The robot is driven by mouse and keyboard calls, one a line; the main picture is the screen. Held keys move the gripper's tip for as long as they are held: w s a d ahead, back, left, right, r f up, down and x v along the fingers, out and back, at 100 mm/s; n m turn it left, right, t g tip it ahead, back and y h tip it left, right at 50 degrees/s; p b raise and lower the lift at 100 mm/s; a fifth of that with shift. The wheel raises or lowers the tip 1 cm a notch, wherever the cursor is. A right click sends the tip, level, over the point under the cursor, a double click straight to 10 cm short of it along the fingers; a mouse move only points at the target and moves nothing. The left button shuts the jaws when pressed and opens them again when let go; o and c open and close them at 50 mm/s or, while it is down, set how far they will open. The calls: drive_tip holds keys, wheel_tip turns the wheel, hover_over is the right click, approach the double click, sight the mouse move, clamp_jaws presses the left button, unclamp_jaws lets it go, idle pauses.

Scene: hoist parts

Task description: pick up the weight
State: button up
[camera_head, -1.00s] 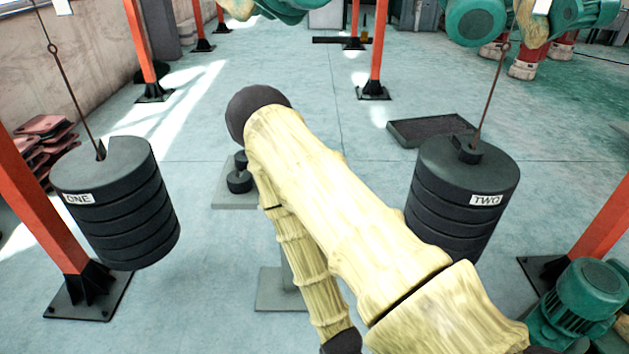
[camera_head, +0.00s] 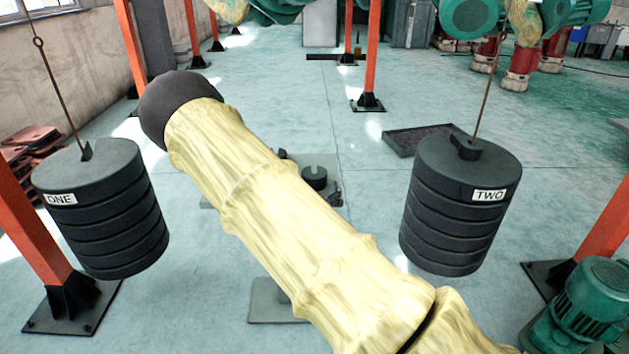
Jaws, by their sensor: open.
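A small black slotted weight (camera_head: 314,177) stands on a low grey plate (camera_head: 328,158) on the floor, just right of my yellow arm. Part of another dark piece (camera_head: 281,154) shows beside it at the arm's edge. A small dark shape (camera_head: 334,193) is close to the weight's lower right; I cannot tell what it is. Two stacks of black discs hang from rods: one labelled ONE (camera_head: 105,215) at left, one labelled TWO (camera_head: 455,215) at right. My gripper cannot be made out; my upper arm covers the middle of the view.
Orange posts stand at left (camera_head: 30,225) and right (camera_head: 608,220). A green motor (camera_head: 585,300) is at the lower right. A dark flat tray (camera_head: 420,140) lies behind stack TWO. A grey plate (camera_head: 270,302) lies below my arm. Open floor lies beyond.

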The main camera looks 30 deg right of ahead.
sight(315, 175)
drive_tip(key=shift+x, duration=1.15)
drive_tip(key=x, duration=0.4)
drive_tip(key=shift+w+d+r+p, duration=0.1)
drive_tip(key=shift+d+r+p, duration=0.05)
drive_tip(key=shift+r+p, duration=0.2)
drive_tip(key=shift+w+d, duration=0.25)
drive_tip(key=shift+w, duration=0.15)
drive_tip(key=c, duration=1.9)
drive_tip(key=shift+w+r, duration=0.1)
drive_tip(key=shift+r, duration=0.1)
drive_tip(key=shift+c, duration=1)
drive_tip(key=shift+r, duration=0.1)
drive_tip(key=shift+r, duration=1.75)
drive_tip(key=a+r+b+v, duration=0.1)
drive_tip(key=v, duration=1.5)
drive_tip(key=shift+w, duration=0.35)
